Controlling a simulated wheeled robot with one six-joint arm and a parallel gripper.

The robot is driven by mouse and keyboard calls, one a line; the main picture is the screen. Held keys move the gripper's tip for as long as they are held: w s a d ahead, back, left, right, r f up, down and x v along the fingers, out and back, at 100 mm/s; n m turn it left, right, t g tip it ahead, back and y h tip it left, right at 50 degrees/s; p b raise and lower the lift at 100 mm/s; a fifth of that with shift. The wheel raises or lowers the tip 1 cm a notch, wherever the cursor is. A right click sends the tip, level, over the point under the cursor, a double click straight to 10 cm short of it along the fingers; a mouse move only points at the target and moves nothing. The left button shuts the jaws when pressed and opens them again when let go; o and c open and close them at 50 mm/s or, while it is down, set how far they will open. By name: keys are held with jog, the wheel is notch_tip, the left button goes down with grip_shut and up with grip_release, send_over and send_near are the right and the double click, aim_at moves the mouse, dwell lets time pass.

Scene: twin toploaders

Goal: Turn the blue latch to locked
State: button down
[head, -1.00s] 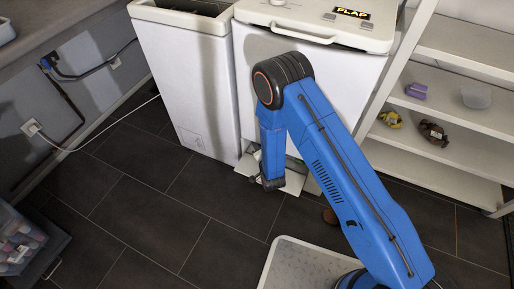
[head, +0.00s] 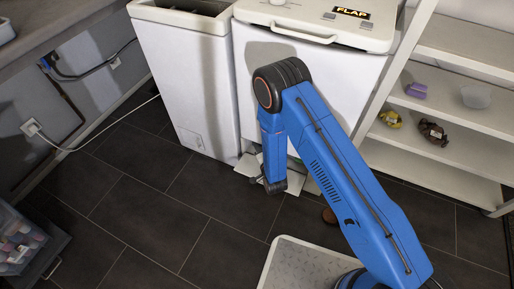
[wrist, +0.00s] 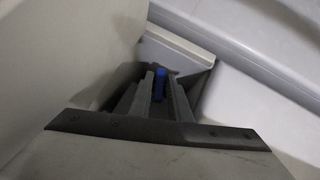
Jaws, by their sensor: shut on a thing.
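The blue latch (wrist: 159,84) shows in the wrist view as a small upright blue piece between the two grey fingers of my gripper (wrist: 160,78). The fingers are shut on it, and only its near part shows. Its angle and whether it stands at locked cannot be told. In the head view my gripper (head: 257,179) is low at the foot of the right white toploader (head: 335,88), largely hidden by my blue arm. The latch cannot be seen there.
Another white toploader (head: 187,85) stands close on the left. White shelves (head: 440,175) with small items are at the right. A white cable (head: 105,135) runs from the wall socket toward the machines.

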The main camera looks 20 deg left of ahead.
jog(key=c, duration=1.8)
grip_release()
jog(key=shift+s+d, duration=0.1)
jog(key=v, duration=1.7)
jog(key=shift+d, duration=0.1)
